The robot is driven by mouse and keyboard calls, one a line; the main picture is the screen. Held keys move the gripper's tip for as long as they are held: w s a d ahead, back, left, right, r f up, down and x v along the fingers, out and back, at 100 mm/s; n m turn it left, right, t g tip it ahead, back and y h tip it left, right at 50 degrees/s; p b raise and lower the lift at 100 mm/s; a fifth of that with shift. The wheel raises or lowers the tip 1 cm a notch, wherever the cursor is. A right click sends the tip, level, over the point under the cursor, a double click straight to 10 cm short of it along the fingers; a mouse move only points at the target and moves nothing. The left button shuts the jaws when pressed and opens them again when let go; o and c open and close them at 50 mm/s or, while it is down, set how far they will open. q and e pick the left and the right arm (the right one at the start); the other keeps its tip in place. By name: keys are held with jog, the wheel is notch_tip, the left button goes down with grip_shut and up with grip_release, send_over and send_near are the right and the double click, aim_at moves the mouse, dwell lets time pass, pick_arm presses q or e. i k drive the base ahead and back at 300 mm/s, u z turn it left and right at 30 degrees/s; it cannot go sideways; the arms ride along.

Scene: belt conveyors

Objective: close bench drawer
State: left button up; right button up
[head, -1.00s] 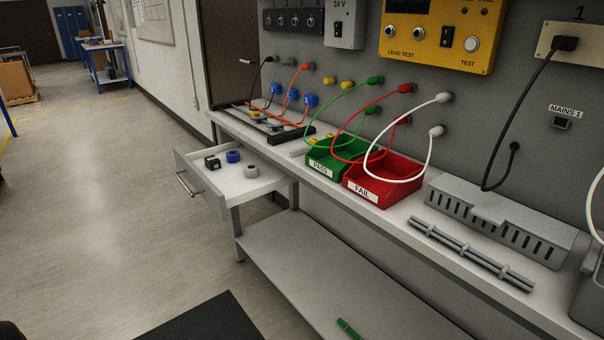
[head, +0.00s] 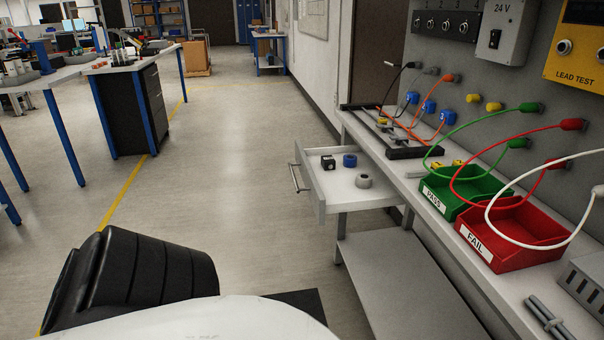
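The bench drawer (head: 338,200) stands pulled out from the left end of the grey bench (head: 415,188) in the head view. Its bar handle (head: 295,178) is on the front panel at the left. Inside lie a small black block (head: 328,163), a blue ring-shaped part (head: 350,160) and a grey ring-shaped part (head: 363,181). Neither of my grippers shows.
A green PASS bin (head: 462,192) and a red FAIL bin (head: 512,235) sit on the bench top with test leads looping over them. A lower shelf (head: 390,270) runs beneath. Open floor (head: 225,165) lies left of the drawer. Blue-legged tables (head: 130,75) stand farther left.

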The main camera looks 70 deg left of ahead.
aim_at(330, 191)
jog(key=u, duration=2.5)
jog(key=k, duration=0.6)
jog(key=u, duration=0.55)
jog(key=i, duration=1.15)
jog(key=z, duration=1.3)
jog(key=i, duration=0.85)
jog(key=z, duration=0.85)
